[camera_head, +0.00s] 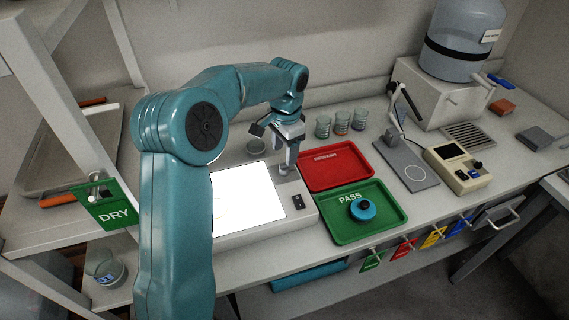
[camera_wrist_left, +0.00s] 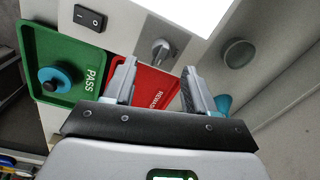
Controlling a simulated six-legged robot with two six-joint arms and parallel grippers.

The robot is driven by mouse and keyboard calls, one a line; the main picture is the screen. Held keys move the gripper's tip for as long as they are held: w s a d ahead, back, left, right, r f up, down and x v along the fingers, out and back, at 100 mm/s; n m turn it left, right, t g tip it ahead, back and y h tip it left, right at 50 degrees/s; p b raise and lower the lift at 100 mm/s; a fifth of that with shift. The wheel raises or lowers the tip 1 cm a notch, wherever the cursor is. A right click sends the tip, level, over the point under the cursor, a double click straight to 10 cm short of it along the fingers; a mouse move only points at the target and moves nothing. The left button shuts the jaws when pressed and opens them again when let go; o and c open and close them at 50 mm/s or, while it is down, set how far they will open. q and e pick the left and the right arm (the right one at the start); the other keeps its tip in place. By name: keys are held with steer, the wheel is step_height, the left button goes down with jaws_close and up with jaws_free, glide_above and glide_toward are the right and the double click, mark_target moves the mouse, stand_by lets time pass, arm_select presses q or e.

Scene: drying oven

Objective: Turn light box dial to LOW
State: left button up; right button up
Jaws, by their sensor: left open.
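The light box (camera_head: 225,240) lies on the bench with its bright white panel lit. Its dial (camera_wrist_left: 160,48) is a silver knob on a dark grey plate, seen in the left wrist view. In the head view the dial is largely hidden by my left gripper (camera_head: 287,166). In the left wrist view that gripper (camera_wrist_left: 160,78) is open, with nothing between its fingers. The dial appears just beyond the fingertips, between their lines; I cannot tell whether they touch it. The dial's markings are too small to read. My right gripper is out of view.
A black rocker switch (camera_head: 297,202) is on the light box. The red tray (camera_head: 362,178) and green PASS tray (camera_head: 343,232) lie to its right; a teal round object (camera_head: 363,209) sits in the green one. Several small beakers (camera_head: 341,123) stand behind.

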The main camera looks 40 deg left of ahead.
mark_target(284, 164)
arm_select(q)
steer(key=f, duration=0.6)
steer(key=shift+w+a+f, duration=0.15)
steer(key=shift+a+f, duration=0.1)
jaws_close()
